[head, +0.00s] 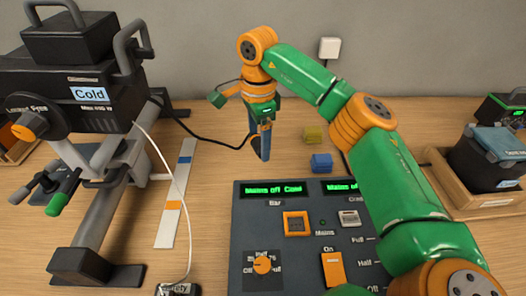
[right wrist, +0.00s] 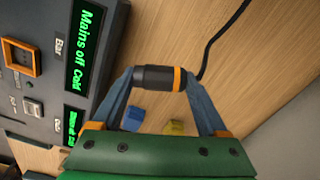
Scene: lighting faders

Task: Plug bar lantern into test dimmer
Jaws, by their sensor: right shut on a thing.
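The bar lantern (head: 85,100), large and black with a "Cold" label, stands at the left of the head view. Its black cable (head: 195,133) runs to a plug, a black cylinder with an orange ring (right wrist: 155,77), seen clearly in the right wrist view. My right gripper (head: 263,143) is shut on the plug above the table, behind the dimmer. The test dimmer (head: 240,215) is a dark grey panel. Its orange-framed socket (head: 296,223) under "Bar" looks empty and stands apart from the plug. The display above reads "Mains off Cold". My left gripper is not in view.
A blue block (head: 321,163) and a yellow block (head: 313,134) lie behind the dimmer. A striped white strip (head: 176,195) lies beside the lantern. A wooden crate (head: 465,195) with dark gear stands at right. My right arm covers part of the dimmer.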

